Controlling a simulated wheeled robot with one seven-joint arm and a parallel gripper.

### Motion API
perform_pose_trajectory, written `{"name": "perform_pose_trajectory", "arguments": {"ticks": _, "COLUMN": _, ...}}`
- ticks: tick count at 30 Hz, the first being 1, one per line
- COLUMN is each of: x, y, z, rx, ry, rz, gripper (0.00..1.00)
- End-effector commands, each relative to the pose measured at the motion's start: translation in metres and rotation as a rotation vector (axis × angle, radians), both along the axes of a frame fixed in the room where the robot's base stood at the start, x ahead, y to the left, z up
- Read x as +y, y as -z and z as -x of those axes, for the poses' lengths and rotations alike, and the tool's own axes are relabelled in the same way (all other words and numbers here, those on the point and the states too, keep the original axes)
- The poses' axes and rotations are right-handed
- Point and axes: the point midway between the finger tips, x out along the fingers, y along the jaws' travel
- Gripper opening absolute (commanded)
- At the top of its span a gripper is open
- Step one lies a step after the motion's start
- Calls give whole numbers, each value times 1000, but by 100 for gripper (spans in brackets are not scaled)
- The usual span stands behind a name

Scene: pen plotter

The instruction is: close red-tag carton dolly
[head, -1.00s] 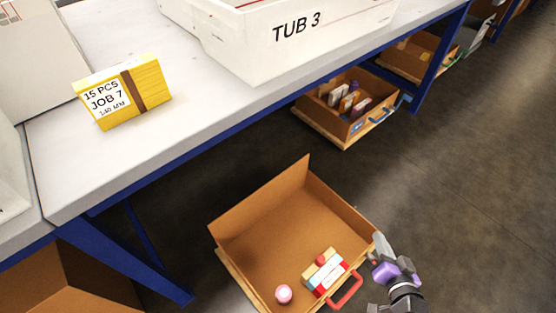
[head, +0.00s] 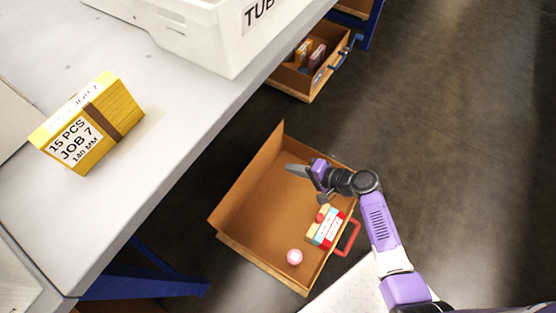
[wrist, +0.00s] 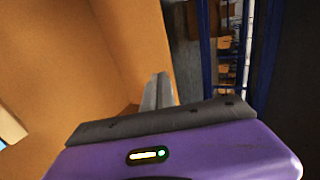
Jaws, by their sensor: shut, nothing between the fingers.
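The carton dolly with a red handle (head: 348,238) is an open brown carton (head: 262,200) on the floor, standing out from under the bench. In it lie a pink round item (head: 294,257), a red ball-like item (head: 320,217) and small red, white and teal boxes (head: 325,228). My gripper (head: 290,168) is shut and empty, over the carton's far right part, away from the handle. In the wrist view its grey fingers (wrist: 157,92) are together beside a brown carton wall (wrist: 135,40). Whether they touch it I cannot tell. No red tag is readable; the handle is red.
The white bench top (head: 190,125) with blue legs carries a white tub (head: 225,45) and a yellow bundle (head: 120,107). Another carton with a blue handle (head: 340,57) stands under the bench farther back. The dark floor (head: 445,110) to the right is open.

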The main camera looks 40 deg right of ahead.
Motion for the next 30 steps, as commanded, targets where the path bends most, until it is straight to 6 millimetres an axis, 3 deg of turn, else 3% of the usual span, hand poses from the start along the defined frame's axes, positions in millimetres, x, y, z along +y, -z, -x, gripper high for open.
{"name": "perform_pose_trajectory", "arguments": {"ticks": 15, "x": 31, "y": 50, "z": -77, "rx": -1, "ry": -1, "rz": 3, "gripper": 0}}
{"name": "perform_pose_trajectory", "arguments": {"ticks": 22, "x": 42, "y": 46, "z": -103, "rx": -1, "ry": 0, "rz": 5, "gripper": 0}}
{"name": "perform_pose_trajectory", "arguments": {"ticks": 30, "x": 45, "y": 46, "z": -110, "rx": 1, "ry": 2, "rz": 4, "gripper": 0}}
